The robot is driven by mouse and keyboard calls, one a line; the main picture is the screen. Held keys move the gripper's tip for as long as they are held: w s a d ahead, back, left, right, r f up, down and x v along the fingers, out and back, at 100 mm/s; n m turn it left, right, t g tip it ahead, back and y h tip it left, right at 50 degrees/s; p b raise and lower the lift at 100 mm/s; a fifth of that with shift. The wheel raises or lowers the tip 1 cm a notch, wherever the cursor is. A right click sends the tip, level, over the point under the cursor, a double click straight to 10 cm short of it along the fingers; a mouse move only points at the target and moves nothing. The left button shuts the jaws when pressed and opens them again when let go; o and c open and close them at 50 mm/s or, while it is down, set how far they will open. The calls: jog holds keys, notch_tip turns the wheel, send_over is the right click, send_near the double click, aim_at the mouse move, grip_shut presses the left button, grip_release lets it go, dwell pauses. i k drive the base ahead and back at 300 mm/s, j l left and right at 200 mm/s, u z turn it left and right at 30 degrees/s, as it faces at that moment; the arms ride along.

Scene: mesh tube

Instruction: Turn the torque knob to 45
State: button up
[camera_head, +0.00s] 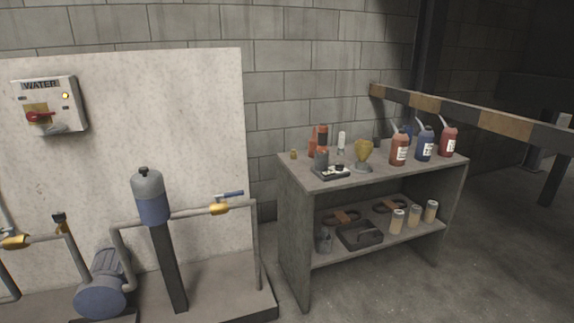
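I cannot make out a knob marked for torque. A red rotary handle (40,117) sits on a yellow plate on the grey box labelled WATER (70,102), on the pale panel at the left. On the bench top, a small dark device (331,173) with light details lies near the front left edge; it is too small to read any dial or scale. My gripper is not in view.
The grey bench (296,240) carries bottles, a yellow goblet-like item (363,151) and a lower shelf of jars. Pipes, a blue pump (101,296) and a cylinder on a post (149,200) stand left. A striped barrier (455,112) runs behind. Floor at right is clear.

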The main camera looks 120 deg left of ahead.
aim_at(339, 167)
jog(key=u, duration=3.6)
